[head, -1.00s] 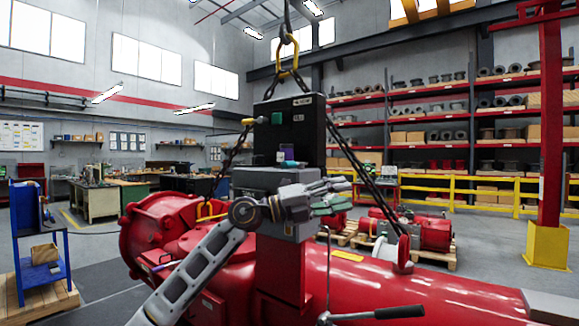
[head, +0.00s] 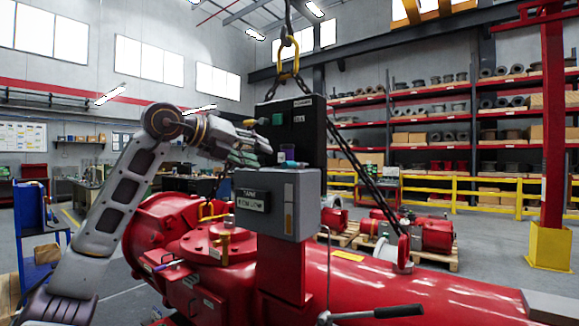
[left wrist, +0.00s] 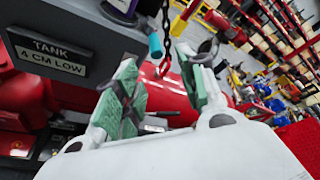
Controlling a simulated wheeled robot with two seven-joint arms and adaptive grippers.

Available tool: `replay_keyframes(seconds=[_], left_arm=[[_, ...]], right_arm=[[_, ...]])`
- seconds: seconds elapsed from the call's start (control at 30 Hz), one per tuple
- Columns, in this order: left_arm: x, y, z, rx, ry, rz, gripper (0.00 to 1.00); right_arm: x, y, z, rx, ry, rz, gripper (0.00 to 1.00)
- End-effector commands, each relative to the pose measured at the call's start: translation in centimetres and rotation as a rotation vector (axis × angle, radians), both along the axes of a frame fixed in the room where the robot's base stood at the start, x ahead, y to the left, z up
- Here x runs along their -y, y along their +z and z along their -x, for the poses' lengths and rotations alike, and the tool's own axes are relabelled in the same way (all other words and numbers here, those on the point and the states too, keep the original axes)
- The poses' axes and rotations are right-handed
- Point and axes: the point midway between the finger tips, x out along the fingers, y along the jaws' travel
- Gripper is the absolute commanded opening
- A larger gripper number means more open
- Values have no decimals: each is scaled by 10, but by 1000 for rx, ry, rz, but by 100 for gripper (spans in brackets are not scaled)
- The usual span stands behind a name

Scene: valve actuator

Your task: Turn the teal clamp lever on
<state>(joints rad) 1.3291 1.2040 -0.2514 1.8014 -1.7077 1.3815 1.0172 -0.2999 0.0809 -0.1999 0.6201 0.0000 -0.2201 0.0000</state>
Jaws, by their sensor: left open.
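A small teal piece (head: 289,163) shows beside a purple one (head: 287,151) on top of the grey box (head: 306,205). In the left wrist view a short teal cylinder (left wrist: 154,46) stands at the box's edge, beyond my fingers. I cannot tell for sure that it is the clamp lever. A green block (head: 277,119) is on the black upright panel. My left gripper (head: 258,152) is open, just left of the panel and above the grey box; its green-padded fingers also show in the left wrist view (left wrist: 165,95), with nothing gripped between them. My right gripper is out of view.
A yellow-tipped knob (head: 249,122) sticks out from the panel close above my left gripper. A chain (head: 350,160) slopes down right to the red machine body (head: 400,290). A black-handled lever (head: 398,312) lies at the front. A TANK label (head: 251,199) is on the box.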

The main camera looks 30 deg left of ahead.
Motion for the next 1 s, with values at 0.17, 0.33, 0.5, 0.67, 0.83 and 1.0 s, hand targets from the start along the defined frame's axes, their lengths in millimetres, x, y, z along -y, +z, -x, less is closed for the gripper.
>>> replay_keyframes(seconds=[0.17, 0.33, 0.5, 0.67, 0.83, 1.0], left_arm=[[-10, 3, 6, -7, 32, -7, 40], [-9, 3, 6, -6, 31, -6, 40], [-9, 3, 5, -6, 30, -6, 40], [-7, 2, -1, -7, 29, -6, 40], [-3, -2, -14, -7, 28, -6, 40], [2, -7, -33, -7, 28, -5, 40]], right_arm=[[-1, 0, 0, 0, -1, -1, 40], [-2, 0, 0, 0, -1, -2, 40], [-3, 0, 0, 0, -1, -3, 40], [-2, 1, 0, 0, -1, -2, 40], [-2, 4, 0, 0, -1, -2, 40], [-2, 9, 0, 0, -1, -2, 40]])
